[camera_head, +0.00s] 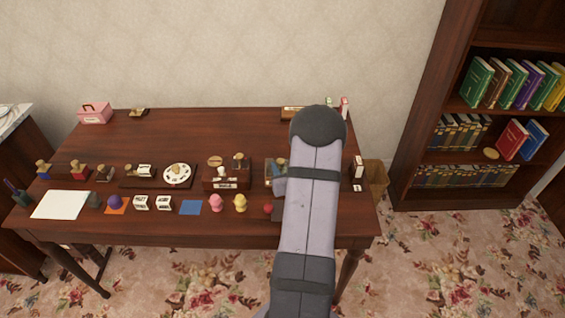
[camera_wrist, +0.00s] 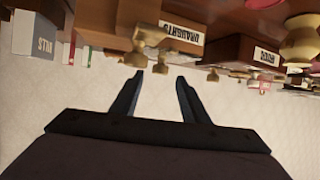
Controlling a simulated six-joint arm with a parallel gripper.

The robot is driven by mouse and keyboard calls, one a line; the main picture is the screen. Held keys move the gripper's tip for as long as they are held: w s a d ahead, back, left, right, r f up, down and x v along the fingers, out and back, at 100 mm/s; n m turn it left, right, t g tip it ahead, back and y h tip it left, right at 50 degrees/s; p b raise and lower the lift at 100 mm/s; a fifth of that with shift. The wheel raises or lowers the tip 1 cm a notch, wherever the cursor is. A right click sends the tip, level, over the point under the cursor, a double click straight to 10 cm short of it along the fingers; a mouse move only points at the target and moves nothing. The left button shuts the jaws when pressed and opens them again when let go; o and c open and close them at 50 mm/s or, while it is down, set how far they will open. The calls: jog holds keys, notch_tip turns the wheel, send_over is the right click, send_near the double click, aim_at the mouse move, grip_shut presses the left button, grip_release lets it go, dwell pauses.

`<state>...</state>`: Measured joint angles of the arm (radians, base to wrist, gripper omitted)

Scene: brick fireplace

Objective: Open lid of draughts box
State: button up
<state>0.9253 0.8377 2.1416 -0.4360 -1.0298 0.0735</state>
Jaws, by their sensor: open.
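The draughts box (camera_wrist: 183,31) shows upside down in the wrist view, a brown wooden box with a white label reading DRAUGHTS. Pale turned knobs stand at it, one overlapping the label's left end; I cannot tell which belongs to its lid. In the head view, a box partly hidden by my arm (camera_head: 270,165) is likely this one. My gripper (camera_wrist: 160,75) is open and empty, its two dark fingers apart and pointing toward the box, with a gap visible. In the head view my arm mostly hides the gripper.
Another brown labelled box (camera_wrist: 245,49) stands beside it in the wrist view, with a cream knobbed piece (camera_wrist: 301,40) nearby. A grey-white box (camera_wrist: 37,38) is on the other side. The table (camera_head: 200,135) holds several small items along its front; its middle rear is clear.

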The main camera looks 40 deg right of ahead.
jog(key=shift+x, duration=1.5)
jog(key=shift+c, duration=0.2)
grip_shut()
jog(key=s+d, duration=0.5)
jog(key=shift+s+d+b, duration=0.25)
jog(key=shift+b, duration=0.05)
jog(key=shift+o, duration=0.2)
grip_release()
jog(key=shift+s+a+r, duration=0.1)
jog(key=b+v, duration=0.1)
jog(key=v, duration=0.6)
